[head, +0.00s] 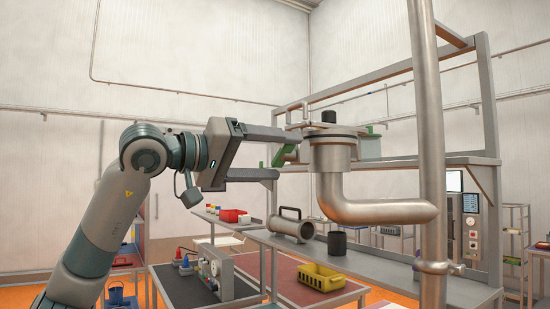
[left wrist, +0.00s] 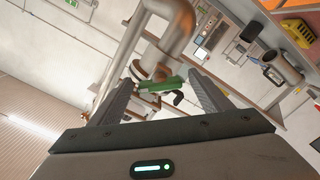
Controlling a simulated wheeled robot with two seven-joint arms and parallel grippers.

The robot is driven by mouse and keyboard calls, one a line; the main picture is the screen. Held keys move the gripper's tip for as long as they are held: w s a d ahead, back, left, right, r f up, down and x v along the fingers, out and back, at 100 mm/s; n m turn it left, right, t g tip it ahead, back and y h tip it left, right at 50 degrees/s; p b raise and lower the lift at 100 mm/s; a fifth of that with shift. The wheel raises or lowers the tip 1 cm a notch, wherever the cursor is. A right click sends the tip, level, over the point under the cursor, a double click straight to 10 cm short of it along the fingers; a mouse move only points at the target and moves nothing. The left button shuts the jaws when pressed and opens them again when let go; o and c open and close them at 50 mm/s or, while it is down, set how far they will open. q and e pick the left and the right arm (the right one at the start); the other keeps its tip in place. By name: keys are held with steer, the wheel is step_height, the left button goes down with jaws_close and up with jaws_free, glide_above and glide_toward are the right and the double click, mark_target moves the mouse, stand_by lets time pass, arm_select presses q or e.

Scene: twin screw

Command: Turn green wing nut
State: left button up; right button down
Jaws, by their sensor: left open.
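The green wing nut (head: 283,154) is at the left side of a metal pipe fitting (head: 333,150). In the left wrist view, the green wing nut (left wrist: 162,86) appears as a long green bar in front of the pipe flange, slightly tilted. My left gripper (head: 289,155) is open, with one finger above and one below the nut in the head view. In the left wrist view its fingers (left wrist: 160,80) stand on either side of the nut with gaps visible. Whether either finger touches it, I cannot tell. My right gripper is out of view.
A thick vertical pipe (head: 427,120) stands right of the fitting, and a bent pipe (head: 375,211) runs below it. Another green part (head: 371,146) is behind the fitting on the right. A metal cylinder with a handle (head: 291,226) lies on the grey bench (head: 400,269).

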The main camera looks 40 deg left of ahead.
arm_select(q)
steer(key=shift+s, duration=0.1)
steer(key=shift+s+a+b, duration=0.2)
steer(key=shift+s+b, duration=0.1)
steer(key=shift+s, duration=0.15)
steer(key=b+v, duration=0.4)
steer(key=v, duration=1.2)
steer(key=shift+s+b, duration=0.2)
steer(key=shift+b, duration=0.1)
